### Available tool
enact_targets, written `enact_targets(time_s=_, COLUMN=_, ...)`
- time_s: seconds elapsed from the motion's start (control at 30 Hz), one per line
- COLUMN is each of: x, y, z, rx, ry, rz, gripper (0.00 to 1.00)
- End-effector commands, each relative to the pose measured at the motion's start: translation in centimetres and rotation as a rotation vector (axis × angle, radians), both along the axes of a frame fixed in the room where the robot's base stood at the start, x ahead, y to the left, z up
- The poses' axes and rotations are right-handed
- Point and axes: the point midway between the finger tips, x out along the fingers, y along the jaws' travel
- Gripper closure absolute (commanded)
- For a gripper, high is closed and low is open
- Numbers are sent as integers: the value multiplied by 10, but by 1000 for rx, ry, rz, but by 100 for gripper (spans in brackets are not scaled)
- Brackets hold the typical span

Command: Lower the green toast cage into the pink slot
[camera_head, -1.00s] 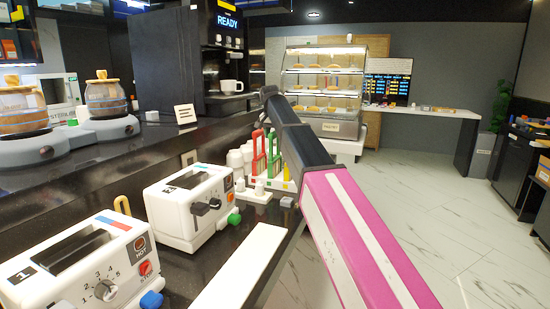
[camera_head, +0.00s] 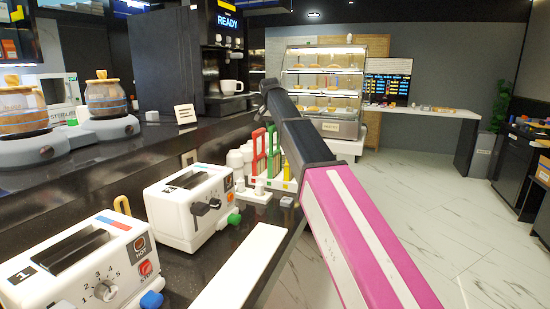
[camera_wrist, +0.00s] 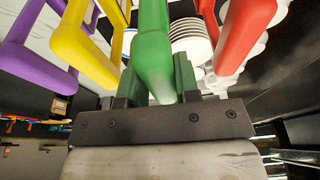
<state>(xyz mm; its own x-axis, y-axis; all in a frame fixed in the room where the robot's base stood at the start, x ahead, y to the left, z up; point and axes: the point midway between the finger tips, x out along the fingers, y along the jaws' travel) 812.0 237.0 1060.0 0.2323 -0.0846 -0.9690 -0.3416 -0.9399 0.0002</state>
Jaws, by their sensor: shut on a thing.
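The green toast cage (camera_head: 272,146) stands in a white rack on the counter, between the red cage (camera_head: 258,150) and the yellow one (camera_head: 287,171). In the wrist view its thick green handle (camera_wrist: 153,52) sits between the fingers of my gripper (camera_wrist: 155,88), which is shut on it. In the head view my own arm hides the gripper. No pink slot can be made out. The numbered toaster (camera_head: 85,262) and the toaster behind it (camera_head: 190,205) both show dark slots on top.
In the wrist view a yellow handle (camera_wrist: 82,45) and red handles (camera_wrist: 243,35) flank the green one closely, with a purple one (camera_wrist: 25,40) farther left. White plates (camera_wrist: 192,38) are stacked beyond. A white board (camera_head: 240,270) lies along the counter edge.

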Motion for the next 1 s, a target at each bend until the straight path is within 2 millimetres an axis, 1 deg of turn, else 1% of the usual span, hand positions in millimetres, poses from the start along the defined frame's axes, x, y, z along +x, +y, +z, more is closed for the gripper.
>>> enact_targets(time_s=0.1, x=1, y=0, z=9, rx=0, ry=-2, rz=0, gripper=100)
enact_targets(time_s=0.57, x=1, y=0, z=40, rx=1, ry=-1, rz=0, gripper=100)
enact_targets(time_s=0.9, x=0, y=0, z=43, rx=0, ry=-1, rz=0, gripper=100)
enact_targets(time_s=1.0, x=1, y=0, z=46, rx=0, ry=-1, rz=0, gripper=100)
